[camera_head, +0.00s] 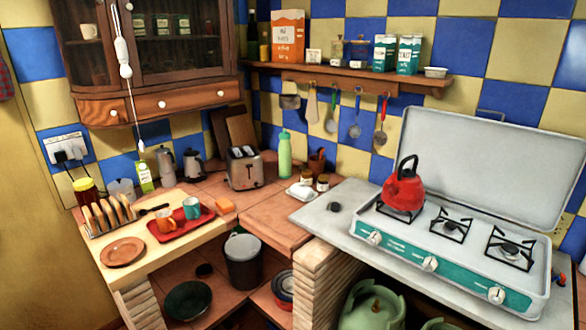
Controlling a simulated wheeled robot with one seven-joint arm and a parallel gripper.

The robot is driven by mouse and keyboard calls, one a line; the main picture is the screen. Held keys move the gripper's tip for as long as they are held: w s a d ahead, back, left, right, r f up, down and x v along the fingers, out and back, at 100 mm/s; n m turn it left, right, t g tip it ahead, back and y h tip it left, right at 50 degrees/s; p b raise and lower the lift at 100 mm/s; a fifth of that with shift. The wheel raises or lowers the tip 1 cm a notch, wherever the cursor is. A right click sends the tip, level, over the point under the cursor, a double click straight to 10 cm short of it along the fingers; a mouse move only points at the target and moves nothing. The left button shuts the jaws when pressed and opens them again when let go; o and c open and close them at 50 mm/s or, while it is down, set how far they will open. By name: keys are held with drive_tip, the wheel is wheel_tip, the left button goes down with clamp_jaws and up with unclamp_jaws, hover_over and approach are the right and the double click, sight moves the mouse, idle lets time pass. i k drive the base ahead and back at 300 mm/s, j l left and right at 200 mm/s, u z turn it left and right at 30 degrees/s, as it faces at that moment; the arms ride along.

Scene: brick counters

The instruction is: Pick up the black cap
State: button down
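A small round black object (334,207), which looks like the black cap, lies on the pale grey counter (318,220) to the left of the stove. It stands apart from the stove and from the jars behind it. It is too small to make out its details. My gripper and arm are not in view.
The stove (437,262) has its lid raised and carries a red kettle (404,190). A white butter dish (301,191) and small jars stand behind the cap. A toaster (244,168) and a red tray (180,228) are further left. Tiled counter in front is clear.

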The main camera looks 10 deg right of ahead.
sight(335, 206)
drive_tip(key=i+j+z, duration=0.3)
drive_tip(key=i+j, duration=1.6)
